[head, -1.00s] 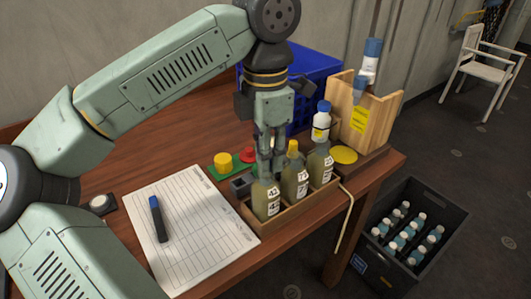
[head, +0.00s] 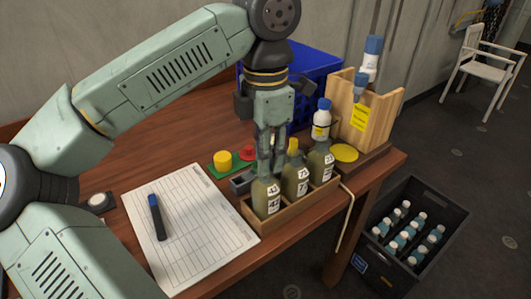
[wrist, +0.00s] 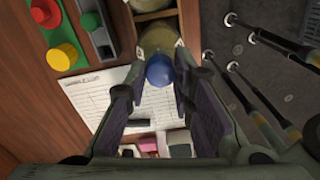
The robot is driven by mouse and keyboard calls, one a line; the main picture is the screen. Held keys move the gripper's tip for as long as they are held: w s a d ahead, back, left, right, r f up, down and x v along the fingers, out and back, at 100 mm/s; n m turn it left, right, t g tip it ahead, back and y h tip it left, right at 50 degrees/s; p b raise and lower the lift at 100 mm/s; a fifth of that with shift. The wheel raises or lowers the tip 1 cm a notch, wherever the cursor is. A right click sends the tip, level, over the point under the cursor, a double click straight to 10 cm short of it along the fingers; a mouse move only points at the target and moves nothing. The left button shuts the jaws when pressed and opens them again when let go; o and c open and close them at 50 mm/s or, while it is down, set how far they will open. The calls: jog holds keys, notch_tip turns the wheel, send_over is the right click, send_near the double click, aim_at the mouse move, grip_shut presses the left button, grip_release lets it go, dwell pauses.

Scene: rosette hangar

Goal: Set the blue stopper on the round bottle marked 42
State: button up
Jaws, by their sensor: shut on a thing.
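My gripper (head: 270,160) is shut on the blue stopper (wrist: 159,70), which shows between the fingers in the wrist view. In the head view the fingers hide it. They point down just above or at the neck of the left olive bottle (head: 266,197) in a wooden rack (head: 285,216). In the wrist view a round olive bottle (wrist: 160,38) lies right behind the stopper; I cannot tell whether they touch. The middle bottle (head: 296,180) has a yellow stopper and the right bottle (head: 320,162) stands beside it. The label numbers are too small to read surely.
A green board (head: 222,171) holds yellow and red pieces left of the rack. A form sheet (head: 192,235) with a dark marker (head: 156,218) lies in front. A wooden stand (head: 368,122) and blue crate (head: 305,75) stand behind. A dark bottle crate (head: 408,233) is on the floor.

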jog(key=o, duration=1.1)
jog(key=shift+c, duration=0.2)
jog(key=shift+o, duration=0.4)
jog(key=o, duration=0.3)
jog(key=shift+r, duration=0.1)
jog(key=shift+r+p, duration=2.3)
jog(key=shift+r, duration=1.35)
jog(key=shift+s, duration=0.1)
